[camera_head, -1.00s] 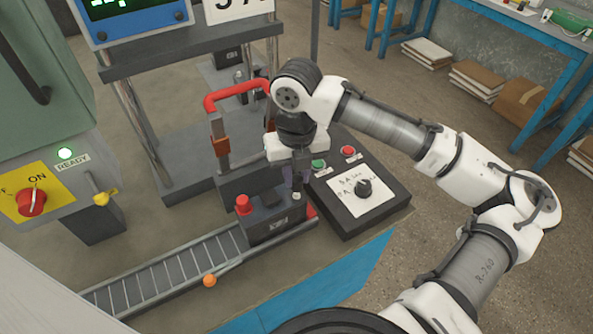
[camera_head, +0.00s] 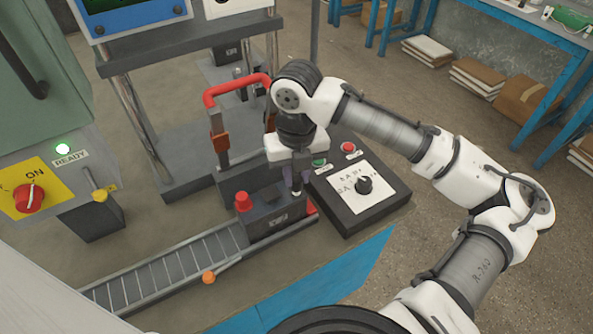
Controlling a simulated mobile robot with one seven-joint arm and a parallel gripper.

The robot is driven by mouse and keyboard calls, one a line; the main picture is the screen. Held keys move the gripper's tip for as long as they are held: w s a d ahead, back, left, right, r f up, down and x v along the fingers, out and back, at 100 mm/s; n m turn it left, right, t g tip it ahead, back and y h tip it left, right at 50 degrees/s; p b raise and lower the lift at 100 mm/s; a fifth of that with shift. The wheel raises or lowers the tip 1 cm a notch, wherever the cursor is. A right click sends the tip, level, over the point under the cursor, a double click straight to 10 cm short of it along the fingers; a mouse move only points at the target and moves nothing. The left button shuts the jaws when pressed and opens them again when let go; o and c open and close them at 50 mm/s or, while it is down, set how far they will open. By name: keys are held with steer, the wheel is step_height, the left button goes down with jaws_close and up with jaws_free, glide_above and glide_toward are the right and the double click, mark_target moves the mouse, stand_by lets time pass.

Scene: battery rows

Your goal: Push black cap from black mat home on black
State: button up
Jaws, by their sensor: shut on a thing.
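A dark battery (camera_head: 277,221) sits at the end of the roller track below my arm. A red cap (camera_head: 243,201) stands on its left end. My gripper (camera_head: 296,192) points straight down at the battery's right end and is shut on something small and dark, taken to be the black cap. The fingers hide most of it, and the black post under it is hidden too. I cannot tell how far down the cap sits. I cannot make out a black mat.
A red-handled frame (camera_head: 238,90) stands close behind the battery. A dark control box (camera_head: 362,195) with buttons and a knob is just right. The roller track (camera_head: 165,277) runs to lower left, with an orange ball (camera_head: 208,277) at its front rail.

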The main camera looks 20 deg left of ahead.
steer(key=shift+f+b, duration=0.45)
steer(key=shift+f, duration=0.4)
stand_by(1.2)
steer(key=o, duration=1)
steer(key=shift+o, duration=0.4)
steer(key=o, duration=0.4)
steer(key=shift+r, duration=0.1)
steer(key=shift+r+p, duration=3.05)
steer(key=shift+r, duration=0.4)
